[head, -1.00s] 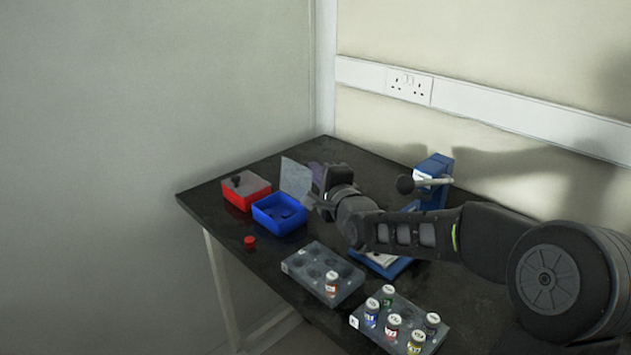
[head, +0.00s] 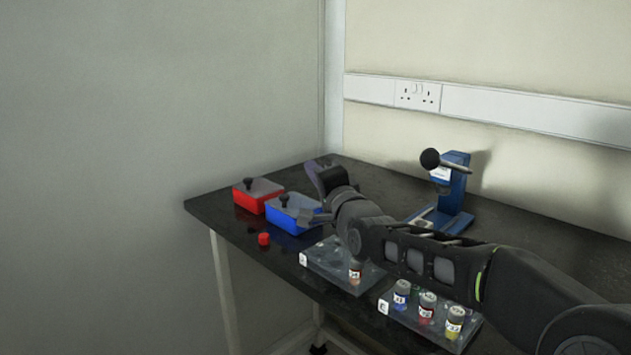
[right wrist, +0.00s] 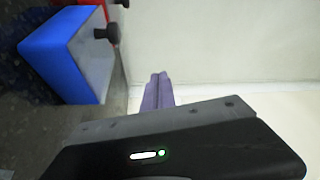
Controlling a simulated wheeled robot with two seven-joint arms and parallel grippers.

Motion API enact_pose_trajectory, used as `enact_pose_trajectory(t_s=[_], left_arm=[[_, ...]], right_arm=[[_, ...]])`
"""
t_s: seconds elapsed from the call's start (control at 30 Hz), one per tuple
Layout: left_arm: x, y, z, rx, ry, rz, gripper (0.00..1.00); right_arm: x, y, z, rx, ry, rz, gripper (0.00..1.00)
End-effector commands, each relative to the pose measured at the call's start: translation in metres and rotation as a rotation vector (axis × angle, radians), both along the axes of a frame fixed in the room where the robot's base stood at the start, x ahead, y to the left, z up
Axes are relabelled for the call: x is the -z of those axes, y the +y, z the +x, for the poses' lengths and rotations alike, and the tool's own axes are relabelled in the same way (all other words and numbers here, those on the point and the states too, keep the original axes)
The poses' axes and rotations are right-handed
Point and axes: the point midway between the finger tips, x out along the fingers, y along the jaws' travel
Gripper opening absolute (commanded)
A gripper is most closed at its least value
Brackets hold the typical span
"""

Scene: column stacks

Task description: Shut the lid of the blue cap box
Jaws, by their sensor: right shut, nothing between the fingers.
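The blue cap box (head: 291,220) stands on the black table, left of my right arm. Its grey lid (head: 296,206) lies down over the box top, with a black knob (head: 284,200) on it. In the right wrist view the blue box (right wrist: 62,55) is at upper left, with its lid and knob (right wrist: 106,33) showing; the lid looks flat on it. My right gripper (head: 314,176) is shut and empty, above and behind the box's right end. Its purple fingers (right wrist: 157,92) appear apart from the box in the wrist view. My left gripper is not in view.
A red box (head: 258,198) with a grey lid down stands left of the blue one. A red cap (head: 264,239) lies in front. Racks with vials (head: 427,307) stand nearer, partly behind my arm. A blue press (head: 455,190) stands at the back right.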

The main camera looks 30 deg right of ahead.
Motion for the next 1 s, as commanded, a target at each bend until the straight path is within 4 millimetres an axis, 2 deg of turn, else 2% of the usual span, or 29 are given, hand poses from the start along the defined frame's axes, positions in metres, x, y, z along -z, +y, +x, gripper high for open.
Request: enact_pose_trajectory(t_s=[0.17,0.73,0.87,1.0], left_arm=[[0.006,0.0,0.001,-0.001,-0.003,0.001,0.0],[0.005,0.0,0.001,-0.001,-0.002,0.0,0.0],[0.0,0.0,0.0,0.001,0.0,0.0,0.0],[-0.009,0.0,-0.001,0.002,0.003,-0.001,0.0]], right_arm=[[0.001,0.002,-0.001,0.0,0.0,0.001,0.0],[-0.002,0.002,-0.001,0.0,0.0,0.001,0.0],[-0.013,0.002,-0.001,-0.001,-0.002,0.001,0.0],[-0.036,0.002,-0.001,0.0,-0.002,0.002,0.0]])
